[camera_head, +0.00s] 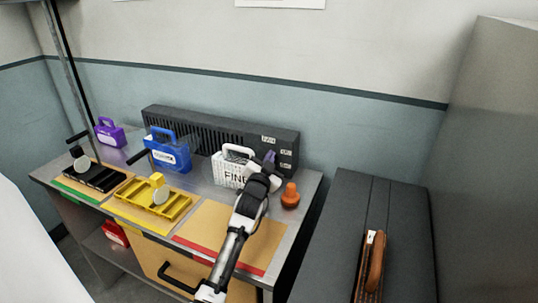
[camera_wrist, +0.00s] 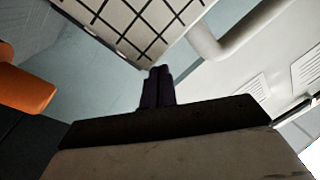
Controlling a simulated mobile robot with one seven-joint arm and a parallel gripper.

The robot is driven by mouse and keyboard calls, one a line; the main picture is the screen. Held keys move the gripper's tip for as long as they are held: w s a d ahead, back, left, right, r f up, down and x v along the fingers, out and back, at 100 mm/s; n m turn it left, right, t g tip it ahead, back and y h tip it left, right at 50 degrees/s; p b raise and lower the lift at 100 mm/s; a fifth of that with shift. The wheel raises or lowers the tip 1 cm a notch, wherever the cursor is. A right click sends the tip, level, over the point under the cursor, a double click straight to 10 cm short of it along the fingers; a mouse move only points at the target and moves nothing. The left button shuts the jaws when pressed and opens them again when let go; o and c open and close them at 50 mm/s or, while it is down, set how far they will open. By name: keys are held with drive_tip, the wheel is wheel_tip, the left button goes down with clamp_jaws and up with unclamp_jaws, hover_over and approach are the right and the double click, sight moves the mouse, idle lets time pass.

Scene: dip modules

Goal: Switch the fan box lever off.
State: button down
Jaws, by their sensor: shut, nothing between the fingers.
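The fan box seems to be the long dark grey vented unit (camera_head: 205,132) along the back of the table, with small white labels on its right end. I cannot make out its lever; my gripper and wrist cover part of that end. My gripper (camera_head: 269,157) is shut and empty, its dark purple fingers pointing up in front of the box's right end, beside the white "FINE" case. In the wrist view the closed fingers (camera_wrist: 157,72) are together with nothing between them. Whether they touch anything I cannot tell.
The white case (camera_head: 227,172) stands close left of my wrist, and its grid face (camera_wrist: 128,22) is near the fingers. An orange knob-like object (camera_head: 290,195) stands right. Blue (camera_head: 170,156) and purple (camera_head: 110,133) cases, a yellow tray (camera_head: 150,202) and a black tray (camera_head: 95,177) lie left.

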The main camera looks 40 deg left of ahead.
drive_tip(key=shift+a+f, duration=0.15)
drive_tip(key=shift+f, duration=0.1)
drive_tip(key=shift+f, duration=0.1)
drive_tip(key=f+b, duration=0.1)
drive_tip(key=b, duration=0.2)
drive_tip(key=shift+s+f, duration=0.1)
drive_tip(key=shift+s, duration=0.25)
